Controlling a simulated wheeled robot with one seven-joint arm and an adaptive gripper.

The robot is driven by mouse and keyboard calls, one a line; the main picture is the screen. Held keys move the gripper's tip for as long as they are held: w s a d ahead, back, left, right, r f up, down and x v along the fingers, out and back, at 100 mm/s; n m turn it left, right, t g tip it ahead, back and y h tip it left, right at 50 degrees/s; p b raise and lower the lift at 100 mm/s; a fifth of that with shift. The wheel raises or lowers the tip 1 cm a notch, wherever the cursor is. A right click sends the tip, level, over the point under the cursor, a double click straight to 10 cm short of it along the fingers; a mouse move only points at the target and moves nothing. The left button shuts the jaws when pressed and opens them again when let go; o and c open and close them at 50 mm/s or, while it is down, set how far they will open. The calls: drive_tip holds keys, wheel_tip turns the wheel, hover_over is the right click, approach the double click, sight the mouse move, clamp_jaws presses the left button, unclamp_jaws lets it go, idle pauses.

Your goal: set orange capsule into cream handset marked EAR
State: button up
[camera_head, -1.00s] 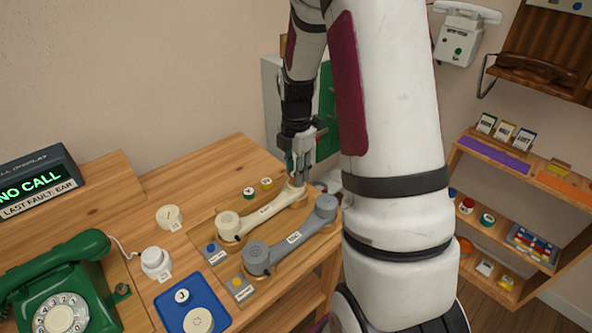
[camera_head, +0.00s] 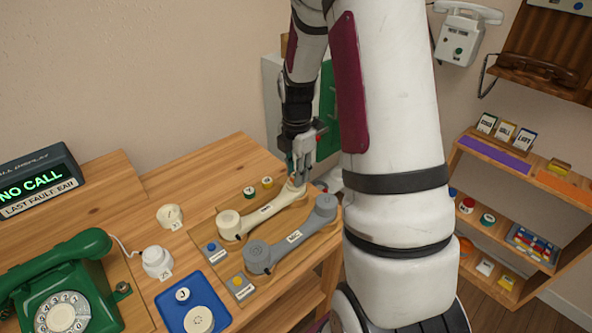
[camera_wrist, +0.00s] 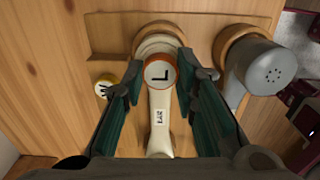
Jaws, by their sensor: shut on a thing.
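The cream handset (camera_head: 262,212) lies lengthwise in a wooden cradle on the desk; its EAR label shows in the wrist view (camera_wrist: 160,116). The orange capsule (camera_wrist: 158,72), with a pale top marked L, is between the fingers of my gripper (camera_wrist: 157,75). The gripper is shut on it at the handset's far round end, whose cream rim shows around and behind the capsule. I cannot tell how deep the capsule sits. In the head view my gripper (camera_head: 300,178) points down at that end and hides the capsule.
A grey handset (camera_head: 295,237) lies close beside, on the right. A yellow capsule (camera_wrist: 103,88) stands just left of the cream handset, with a green one (camera_head: 249,192) near. A blue tray (camera_head: 165,308), a green phone (camera_head: 70,275) and a display (camera_head: 38,180) occupy the left.

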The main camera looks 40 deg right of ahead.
drive_tip(key=shift+f, duration=0.3)
drive_tip(key=o, duration=1.1)
wheel_tip(320, 180, up, 12)
idle(0.4)
